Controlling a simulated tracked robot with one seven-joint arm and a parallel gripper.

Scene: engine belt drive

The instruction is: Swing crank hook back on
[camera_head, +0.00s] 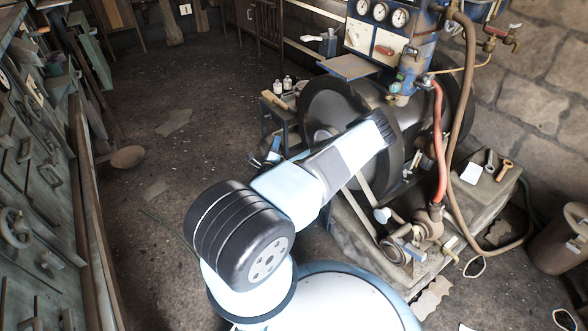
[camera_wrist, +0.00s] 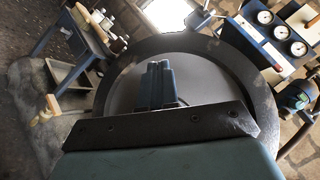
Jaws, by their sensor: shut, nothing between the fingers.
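My gripper (camera_wrist: 160,85) shows in the wrist view as two dark blue fingers, closed together with nothing between them. It points at the grey face of the big dark flywheel (camera_wrist: 214,72); I cannot tell whether it touches. In the head view my arm reaches up and right across the flywheel (camera_head: 325,93), and the gripper cannot be made out there. A pale belt (camera_head: 363,193) runs down from the wheel towards a small pulley (camera_head: 393,250). I cannot pick out the crank hook in either view.
A blue gauge panel (camera_head: 385,28) stands behind the wheel. A red hose (camera_head: 439,130) and a brown hose (camera_head: 467,100) hang on its right. A small bench (camera_head: 283,112) with bottles stands left of the wheel. The floor on the left is largely clear.

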